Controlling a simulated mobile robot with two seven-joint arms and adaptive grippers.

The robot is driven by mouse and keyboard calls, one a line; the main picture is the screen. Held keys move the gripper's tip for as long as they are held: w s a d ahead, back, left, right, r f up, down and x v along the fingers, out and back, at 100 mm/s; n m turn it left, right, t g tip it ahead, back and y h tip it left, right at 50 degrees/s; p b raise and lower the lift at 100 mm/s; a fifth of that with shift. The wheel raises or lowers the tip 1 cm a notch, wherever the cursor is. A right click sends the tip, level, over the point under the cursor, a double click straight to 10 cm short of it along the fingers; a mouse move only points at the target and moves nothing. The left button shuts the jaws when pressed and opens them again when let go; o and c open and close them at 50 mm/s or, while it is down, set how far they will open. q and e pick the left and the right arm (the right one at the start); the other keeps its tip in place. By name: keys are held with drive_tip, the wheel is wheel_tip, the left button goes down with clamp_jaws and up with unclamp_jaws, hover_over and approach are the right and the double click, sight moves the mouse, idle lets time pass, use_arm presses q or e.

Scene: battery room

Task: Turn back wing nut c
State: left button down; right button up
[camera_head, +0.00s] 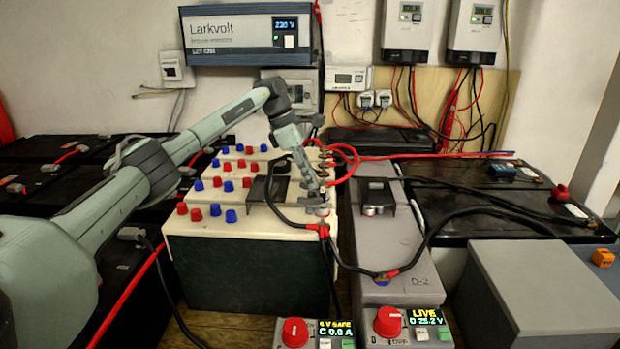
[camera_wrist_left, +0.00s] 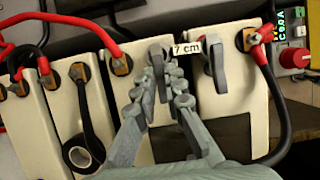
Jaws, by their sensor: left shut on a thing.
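A tag marked "7 cm" (camera_wrist_left: 187,48) lies just right of the fingertips. Another grey upright piece (camera_wrist_left: 215,65) stands on the cream battery to the right. My right gripper is in neither view.
A black cable with a red lug (camera_head: 322,230) joins the battery close to my gripper. Red cables (camera_head: 345,160) loop behind it. A grey case (camera_head: 385,240) and two display boxes (camera_head: 405,325) stand to the right and front.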

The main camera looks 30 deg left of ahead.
use_arm(q)
drive_tip(key=shift+r, duration=0.1)
idle(0.4)
drive_tip(key=c, duration=1.6)
unclamp_jaws()
drive_tip(key=v, duration=1.2)
drive_tip(key=shift+d, duration=0.1)
